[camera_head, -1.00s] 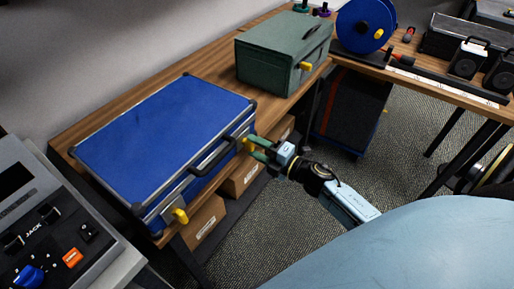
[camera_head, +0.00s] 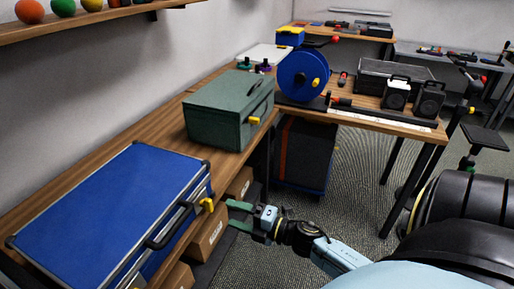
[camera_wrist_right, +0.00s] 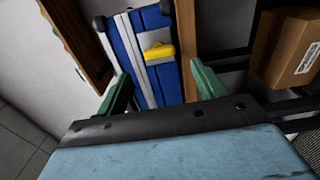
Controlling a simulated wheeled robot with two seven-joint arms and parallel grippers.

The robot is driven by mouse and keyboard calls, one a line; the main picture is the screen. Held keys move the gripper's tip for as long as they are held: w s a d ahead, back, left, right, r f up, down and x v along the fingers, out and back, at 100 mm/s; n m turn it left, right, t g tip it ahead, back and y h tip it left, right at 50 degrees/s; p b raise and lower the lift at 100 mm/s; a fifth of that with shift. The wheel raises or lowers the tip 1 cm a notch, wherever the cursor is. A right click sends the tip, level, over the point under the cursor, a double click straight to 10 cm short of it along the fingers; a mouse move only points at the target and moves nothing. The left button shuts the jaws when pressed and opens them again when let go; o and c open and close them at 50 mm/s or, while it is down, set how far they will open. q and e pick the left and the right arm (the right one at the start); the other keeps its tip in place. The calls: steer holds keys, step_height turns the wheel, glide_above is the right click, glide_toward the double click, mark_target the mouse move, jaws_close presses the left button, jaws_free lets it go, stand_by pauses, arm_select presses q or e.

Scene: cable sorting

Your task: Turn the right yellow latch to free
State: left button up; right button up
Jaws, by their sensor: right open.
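The blue case (camera_head: 110,205) lies closed on the wooden bench, with a black handle (camera_head: 170,228) on its front side. Its right yellow latch (camera_head: 207,204) sits on the front near the right corner. In the right wrist view the latch (camera_wrist_right: 159,52) lies crosswise on a metal plate, ahead of the fingers and between their lines. My right gripper (camera_head: 230,212) is open and empty, its green fingers pointing at the latch with a small gap in the head view. In the wrist view the fingers (camera_wrist_right: 162,85) are wide apart. My left gripper is not in view.
A green metal box (camera_head: 225,108) with a yellow latch stands behind the case on the bench. Cardboard boxes (camera_head: 207,238) sit on a shelf below the bench edge, near my right gripper. A blue reel (camera_head: 303,76) stands farther back.

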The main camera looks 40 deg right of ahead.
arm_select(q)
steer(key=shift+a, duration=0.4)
arm_select(e)
steer(key=v, duration=0.7)
steer(key=shift+f, duration=0.1)
steer(key=s+f+m+g+h, duration=0.35)
steer(key=f+m, duration=0.35)
steer(key=f, duration=0.7)
steer(key=s+f+m+g+h, duration=0.3)
steer(key=s+f+m, duration=0.3)
steer(key=f, duration=0.7)
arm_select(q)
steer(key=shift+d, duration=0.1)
arm_select(e)
steer(key=s+a+f+m+g, duration=0.3)
steer(key=s+f, duration=0.4)
steer(key=s, duration=0.3)
steer(key=s+a+f+m+g, duration=0.3)
steer(key=s+f+g, duration=0.3)
steer(key=s, duration=0.5)
steer(key=shift+s+a+f+m+h, duration=0.3)
steer(key=shift+a+f+m+h, duration=0.1)
steer(key=shift+f+m, duration=0.15)
